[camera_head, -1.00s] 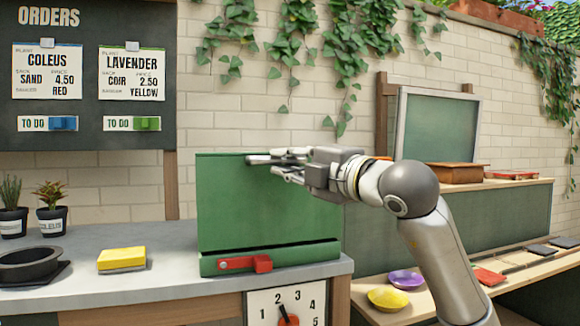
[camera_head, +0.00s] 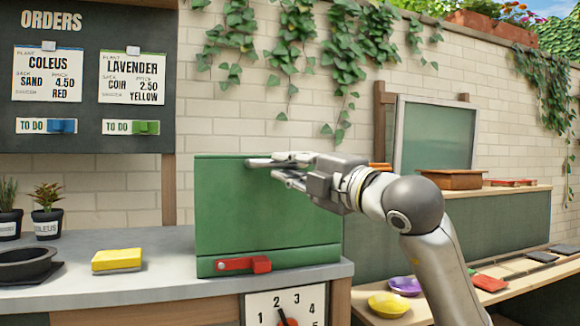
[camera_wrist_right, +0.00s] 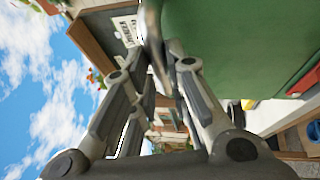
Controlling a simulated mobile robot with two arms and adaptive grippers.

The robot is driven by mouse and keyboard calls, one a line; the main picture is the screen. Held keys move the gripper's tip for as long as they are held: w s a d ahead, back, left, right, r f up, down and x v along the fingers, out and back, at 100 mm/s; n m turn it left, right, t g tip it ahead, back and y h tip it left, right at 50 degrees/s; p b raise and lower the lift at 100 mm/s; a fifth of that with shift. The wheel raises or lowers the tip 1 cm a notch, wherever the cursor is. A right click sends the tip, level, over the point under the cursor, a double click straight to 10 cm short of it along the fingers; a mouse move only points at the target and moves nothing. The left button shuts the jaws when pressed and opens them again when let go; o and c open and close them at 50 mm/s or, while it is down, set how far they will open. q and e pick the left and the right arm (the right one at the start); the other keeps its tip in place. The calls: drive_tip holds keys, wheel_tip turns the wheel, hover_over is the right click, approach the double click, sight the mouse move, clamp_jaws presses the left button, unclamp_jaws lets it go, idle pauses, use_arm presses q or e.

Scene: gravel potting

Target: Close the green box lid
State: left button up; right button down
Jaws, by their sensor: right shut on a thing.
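The green box (camera_head: 312,261) stands on the grey counter. Its large green upper panel, the lid (camera_head: 225,210), rises above the lower strip, and a thin seam runs between them. A red latch (camera_head: 243,265) lies across the lower strip. My right gripper (camera_head: 262,168) is at the upper part of the lid, with its fingers shut on it. In the right wrist view my fingers (camera_wrist_right: 160,75) close by a grey rod-like piece (camera_wrist_right: 152,25) beside the green box surface (camera_wrist_right: 235,45); the exact contact is hidden. My left gripper is out of view.
A yellow sponge-like block (camera_head: 117,260) and a dark round dish (camera_head: 28,265) lie on the counter to the left, with small pots (camera_head: 47,222) behind. A dial (camera_head: 287,308) is below the box. Purple (camera_head: 405,286) and yellow (camera_head: 389,305) saucers lie at the right.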

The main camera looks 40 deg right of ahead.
drive_tip(key=shift+w+a+f+g, duration=0.15)
drive_tip(key=shift+w+f, duration=0.05)
drive_tip(key=shift+f, duration=0.25)
drive_tip(key=shift+w+a+f+g, duration=0.15)
drive_tip(key=shift+f, duration=0.25)
drive_tip(key=c, duration=1.7)
unclamp_jaws()
drive_tip(key=shift+s, duration=0.1)
drive_tip(key=shift+c, duration=0.2)
drive_tip(key=shift+o, duration=1.3)
drive_tip(key=shift+d, duration=0.2)
drive_tip(key=shift+o, duration=0.3)
drive_tip(key=shift+d+r, duration=0.1)
drive_tip(key=shift+r, duration=0.05)
drive_tip(key=shift+s, duration=0.1)
drive_tip(key=s+f, duration=0.1)
drive_tip(key=s, duration=1)
drive_tip(key=shift+s+a+f, duration=0.3)
drive_tip(key=shift+s+f, duration=0.05)
drive_tip(key=shift+s, duration=0.05)
